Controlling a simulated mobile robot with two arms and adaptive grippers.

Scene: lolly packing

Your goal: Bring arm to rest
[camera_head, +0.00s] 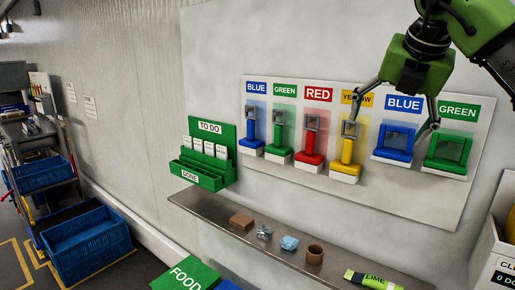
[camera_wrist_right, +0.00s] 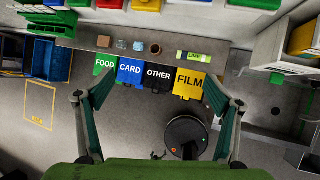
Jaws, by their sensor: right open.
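My right gripper (camera_head: 389,126) hangs in from the top right of the head view, in front of the wall board (camera_head: 462,198) of colour-labelled tools. Its two fingers are spread wide with nothing between them. One fingertip overlaps the yellow brush (camera_head: 346,165) in the picture; the other overlaps the green tool (camera_head: 447,152). Whether either touches cannot be told. In the right wrist view the open fingers (camera_wrist_right: 158,100) frame the floor and bins, and the gap is empty. My left gripper is in neither view.
A shelf (camera_head: 215,212) below the board holds several small items and a lime tube (camera_head: 373,280). A green to-do holder (camera_head: 225,137) is on the wall. Blue crates (camera_head: 88,242) stand at left. Labelled bins, including a yellow FILM bin (camera_wrist_right: 189,87), stand below the shelf.

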